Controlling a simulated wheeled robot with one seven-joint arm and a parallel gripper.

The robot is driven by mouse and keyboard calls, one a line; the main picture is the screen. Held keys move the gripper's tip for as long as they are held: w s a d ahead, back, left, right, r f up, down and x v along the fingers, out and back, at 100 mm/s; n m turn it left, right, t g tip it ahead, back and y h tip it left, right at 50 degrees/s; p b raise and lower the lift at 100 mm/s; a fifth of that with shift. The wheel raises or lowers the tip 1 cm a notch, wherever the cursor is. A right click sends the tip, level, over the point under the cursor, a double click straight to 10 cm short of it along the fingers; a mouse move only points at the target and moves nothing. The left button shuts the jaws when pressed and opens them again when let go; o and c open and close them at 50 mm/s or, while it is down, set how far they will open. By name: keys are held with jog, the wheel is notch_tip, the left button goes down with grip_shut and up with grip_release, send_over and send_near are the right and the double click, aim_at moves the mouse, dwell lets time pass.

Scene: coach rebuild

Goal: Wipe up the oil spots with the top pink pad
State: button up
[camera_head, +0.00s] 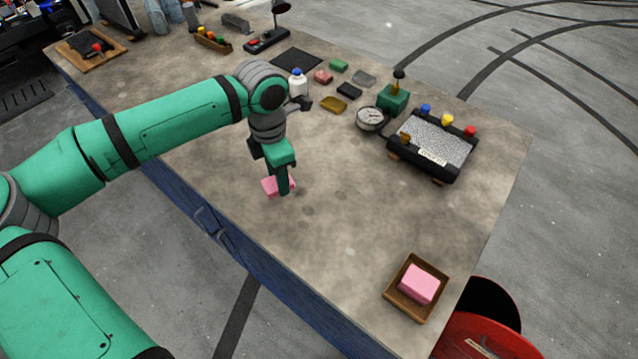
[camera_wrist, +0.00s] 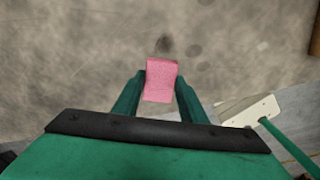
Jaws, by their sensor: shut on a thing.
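My gripper (camera_head: 281,190) is shut on a pink pad (camera_head: 268,186), low over the workbench near its front edge. In the wrist view the pink pad (camera_wrist: 161,80) sits between the two green fingers. Whether it touches the bench top I cannot tell. Another pink pad (camera_head: 419,284) lies in a brown wooden tray (camera_head: 394,302) at the bench's right front corner. Dark oil spots (camera_head: 308,210) show faintly on the bench right of my gripper. In the wrist view a dark spot (camera_wrist: 164,45) lies just beyond the held pad, with fainter ones (camera_wrist: 195,50) beside it.
A black device with colored knobs (camera_head: 432,146), a round gauge (camera_head: 370,118) and a green block (camera_head: 393,98) stand at the bench's right back. A white bottle (camera_head: 298,82) and small colored blocks (camera_head: 338,66) are behind my gripper. The bench (camera_head: 340,240) between gripper and tray is clear.

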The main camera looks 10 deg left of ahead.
jog(key=shift+r, duration=1.2)
